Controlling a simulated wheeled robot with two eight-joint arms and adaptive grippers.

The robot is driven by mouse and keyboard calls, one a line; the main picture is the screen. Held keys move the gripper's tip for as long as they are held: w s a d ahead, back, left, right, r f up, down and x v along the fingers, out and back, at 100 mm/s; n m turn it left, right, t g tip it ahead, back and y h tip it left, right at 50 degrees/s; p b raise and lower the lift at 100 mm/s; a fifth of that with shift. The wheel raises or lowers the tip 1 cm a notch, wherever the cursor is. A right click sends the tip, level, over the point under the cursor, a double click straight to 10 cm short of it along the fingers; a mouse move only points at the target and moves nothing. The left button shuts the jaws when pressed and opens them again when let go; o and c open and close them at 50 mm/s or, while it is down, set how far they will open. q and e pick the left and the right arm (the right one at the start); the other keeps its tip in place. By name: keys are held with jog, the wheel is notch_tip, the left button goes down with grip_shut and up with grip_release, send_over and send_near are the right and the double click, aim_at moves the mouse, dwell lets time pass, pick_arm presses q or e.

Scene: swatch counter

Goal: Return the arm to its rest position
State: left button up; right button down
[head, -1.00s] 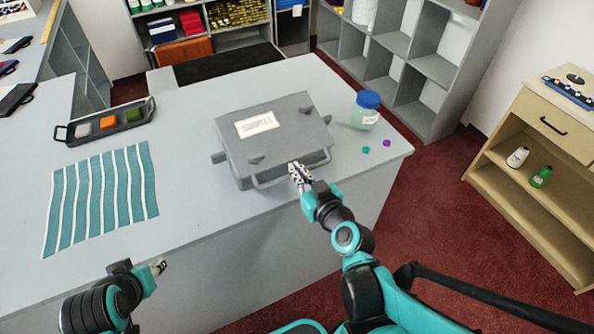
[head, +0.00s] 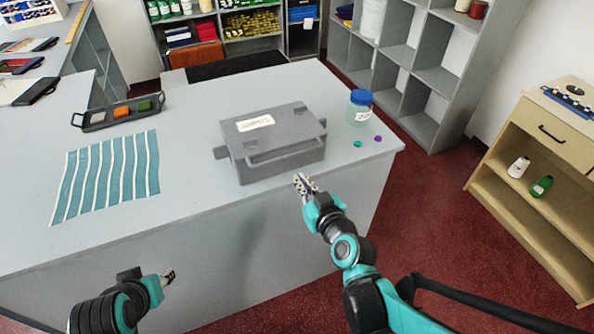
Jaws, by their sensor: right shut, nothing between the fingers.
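My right gripper (head: 304,185) is shut and empty. It sits just in front of the counter (head: 200,215), near the lower right corner of a grey lidded box (head: 272,143), and appears apart from it. The box stands closed on the counter with a white label on its lid and a handle along its front. My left gripper (head: 168,277) is low at the left, in front of the counter and clear of objects. It is small and partly turned away, so its opening is unclear.
A blue-lidded jar (head: 359,108) and green and purple dots lie right of the box. A striped cloth (head: 108,175) and a tray of coloured blocks (head: 122,112) are at left. A wooden cabinet (head: 520,200) and grey shelving (head: 440,80) stand right. Red floor lies between.

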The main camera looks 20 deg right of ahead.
jog(key=s+a+f+g, duration=0.2)
jog(key=s+f+g, duration=0.2)
jog(key=s+g, duration=0.4)
jog(key=s, duration=0.3)
jog(key=shift+s+a+h, duration=0.2)
jog(key=shift+h, duration=0.1)
dwell(1.4)
